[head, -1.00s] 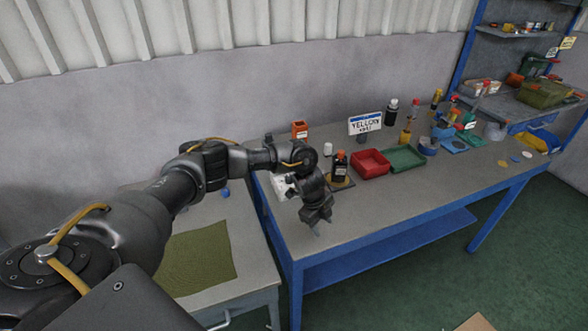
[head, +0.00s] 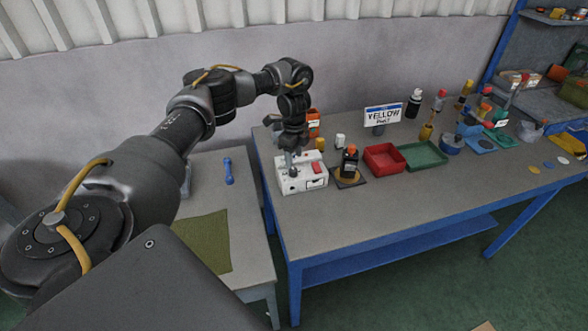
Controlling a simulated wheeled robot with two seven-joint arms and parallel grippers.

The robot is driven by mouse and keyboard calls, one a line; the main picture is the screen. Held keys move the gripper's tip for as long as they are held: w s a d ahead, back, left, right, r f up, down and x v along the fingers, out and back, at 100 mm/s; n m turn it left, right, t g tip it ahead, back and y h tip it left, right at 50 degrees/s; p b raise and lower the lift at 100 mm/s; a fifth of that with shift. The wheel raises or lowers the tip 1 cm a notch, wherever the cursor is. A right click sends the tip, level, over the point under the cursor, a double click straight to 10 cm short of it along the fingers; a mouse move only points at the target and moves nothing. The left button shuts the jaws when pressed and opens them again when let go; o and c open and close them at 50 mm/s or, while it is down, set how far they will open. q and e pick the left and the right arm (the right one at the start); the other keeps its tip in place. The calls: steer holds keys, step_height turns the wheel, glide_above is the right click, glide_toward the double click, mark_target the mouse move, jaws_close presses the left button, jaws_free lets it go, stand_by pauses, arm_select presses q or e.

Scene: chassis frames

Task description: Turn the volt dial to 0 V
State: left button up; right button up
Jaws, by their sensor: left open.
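A white box-shaped unit (head: 303,183) with a red part on top stands at the left end of the blue-framed bench. A dark round knob (head: 293,172), which looks like the volt dial, is on its top left. Its pointer and markings are too small to read. My left gripper (head: 291,160) points down just above the knob and is open. I cannot tell whether its fingers are around the knob or only over it. The right gripper does not show.
Right of the unit, a dark bottle (head: 350,162) stands on a small mat. An orange container (head: 313,124) is behind my gripper.

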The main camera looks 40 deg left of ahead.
mark_target(293, 169)
arm_select(q)
steer(key=f, duration=0.4)
steer(key=shift+s+a, duration=0.15)
steer(key=shift+s, duration=0.05)
steer(key=shift+f, duration=0.85)
steer(key=c, duration=1)
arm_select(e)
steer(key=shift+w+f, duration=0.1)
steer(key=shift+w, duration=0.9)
